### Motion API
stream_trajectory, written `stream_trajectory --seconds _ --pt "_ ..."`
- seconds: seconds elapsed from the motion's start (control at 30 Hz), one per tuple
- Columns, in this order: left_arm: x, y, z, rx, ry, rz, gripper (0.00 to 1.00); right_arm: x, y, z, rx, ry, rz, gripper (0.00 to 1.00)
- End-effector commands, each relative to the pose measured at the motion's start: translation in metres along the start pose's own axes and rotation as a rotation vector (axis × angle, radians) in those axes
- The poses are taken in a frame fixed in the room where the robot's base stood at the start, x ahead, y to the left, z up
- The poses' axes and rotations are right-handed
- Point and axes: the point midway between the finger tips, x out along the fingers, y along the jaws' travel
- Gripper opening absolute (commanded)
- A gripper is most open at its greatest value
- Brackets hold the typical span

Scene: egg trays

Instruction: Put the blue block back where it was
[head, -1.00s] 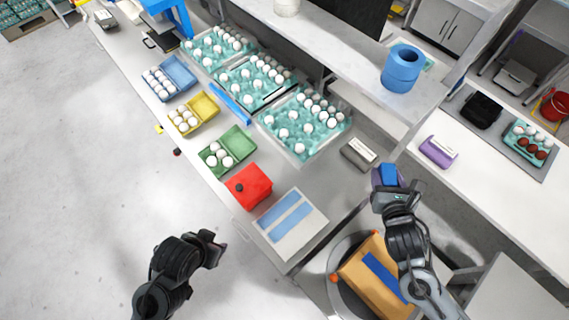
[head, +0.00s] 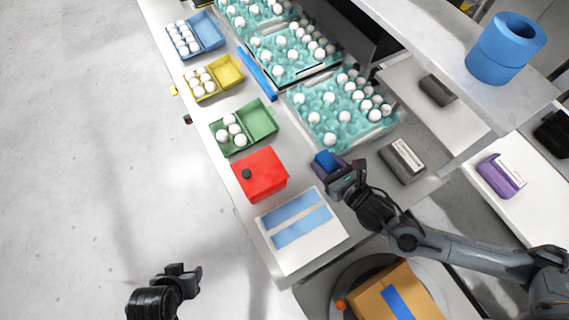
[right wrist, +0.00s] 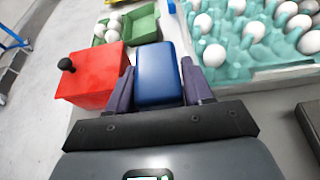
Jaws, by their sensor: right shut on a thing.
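The blue block (head: 326,161) is held in my right gripper (head: 331,168), over the grey counter between the red box and the nearest teal egg tray. In the right wrist view the blue block (right wrist: 160,74) sits between two purple-grey fingers (right wrist: 160,90) that press on its sides. I cannot tell whether its underside touches the counter. My left gripper (head: 188,280) is low at the left, away from the counter, over the floor. Its fingertips are small and dark, and I cannot tell whether they are open.
A red box with a black knob (head: 260,175), a white box with blue stripes (head: 302,232) and an open green carton (head: 243,128) line the counter's front. The teal egg tray (head: 312,139) lies behind the block. A dark grey device (head: 402,161) stands to its right.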

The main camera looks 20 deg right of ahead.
Motion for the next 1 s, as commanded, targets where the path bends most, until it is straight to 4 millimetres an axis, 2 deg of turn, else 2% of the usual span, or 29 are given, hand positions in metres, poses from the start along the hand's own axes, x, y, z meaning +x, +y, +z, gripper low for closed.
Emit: stream_trajectory --seconds 0.03,0.27,0.37,0.7,0.83,1.0 --pt "0.011 0.0 0.003 0.001 0.001 -0.002 0.43 0.003 -0.002 -0.014 -0.001 0.001 0.001 0.14" --pt "0.02 -0.004 0.007 0.012 -0.001 -0.013 0.43 0.013 -0.003 -0.029 0.001 -0.002 0.0 0.14" --pt "0.021 -0.004 0.007 0.013 0.0 -0.014 0.43 0.027 -0.001 -0.03 0.002 -0.004 0.0 0.14" --pt "0.024 -0.003 0.008 0.009 0.001 -0.01 0.43 0.104 0.01 -0.042 0.002 -0.003 0.0 0.14" --pt "0.025 -0.002 0.008 0.004 0.002 -0.006 0.43 0.124 0.013 -0.045 0.001 -0.002 0.0 0.14" --pt "0.025 -0.001 0.008 -0.001 0.003 -0.002 0.43 0.137 0.015 -0.048 0.0 -0.002 0.0 0.14"
